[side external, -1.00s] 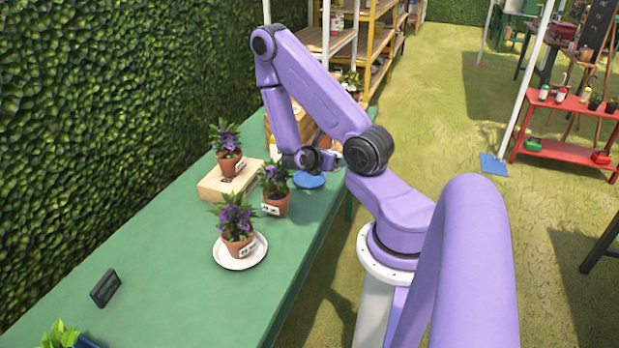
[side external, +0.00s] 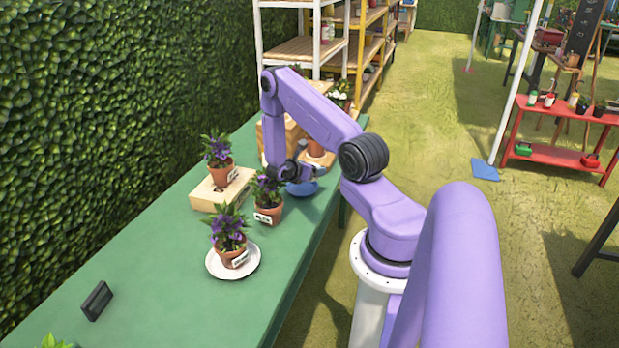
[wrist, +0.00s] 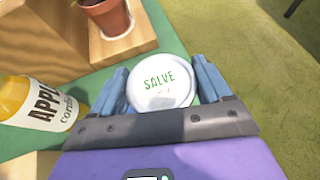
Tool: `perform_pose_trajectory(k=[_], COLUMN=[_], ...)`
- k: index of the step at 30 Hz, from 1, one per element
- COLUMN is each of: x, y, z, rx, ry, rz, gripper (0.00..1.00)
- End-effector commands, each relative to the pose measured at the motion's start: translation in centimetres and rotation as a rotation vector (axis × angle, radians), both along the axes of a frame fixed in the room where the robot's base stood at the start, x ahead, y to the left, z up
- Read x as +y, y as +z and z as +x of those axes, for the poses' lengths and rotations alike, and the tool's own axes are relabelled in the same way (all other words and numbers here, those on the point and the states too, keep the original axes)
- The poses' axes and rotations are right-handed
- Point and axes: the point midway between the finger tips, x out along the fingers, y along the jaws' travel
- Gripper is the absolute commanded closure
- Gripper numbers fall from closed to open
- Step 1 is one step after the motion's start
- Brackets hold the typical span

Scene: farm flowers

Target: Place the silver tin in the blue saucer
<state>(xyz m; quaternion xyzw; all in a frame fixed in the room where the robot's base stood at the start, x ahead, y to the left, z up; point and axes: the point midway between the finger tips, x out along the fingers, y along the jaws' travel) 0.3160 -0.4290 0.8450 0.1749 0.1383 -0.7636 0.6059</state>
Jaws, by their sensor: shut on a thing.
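The silver tin (wrist: 160,82), with a pale round lid reading "SALVE", sits between the two blue-grey fingers of my gripper (wrist: 165,88) in the wrist view. The fingers are shut on its sides. The tin cannot be made out in the side view. The saucer cannot be made out in the wrist view, so I cannot tell the height of the tin above it.
A potted purple flower (side external: 267,196) stands close in front of my gripper. Another is on a white saucer (side external: 232,274), and another on a wooden block (side external: 205,198). A cordial bottle (wrist: 40,103) and a stepped wooden stand (wrist: 60,45) are nearby. The table's near half is mostly clear.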

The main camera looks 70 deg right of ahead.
Motion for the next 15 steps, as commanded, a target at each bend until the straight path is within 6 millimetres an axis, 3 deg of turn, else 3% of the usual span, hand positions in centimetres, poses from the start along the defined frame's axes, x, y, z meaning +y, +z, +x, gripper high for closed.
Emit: perform_pose_trajectory(k=[15], x=[-0.6], y=[-3.9], z=[0.4], rx=[0.0], ry=[0.0], rz=[0.0], gripper=[0.56])
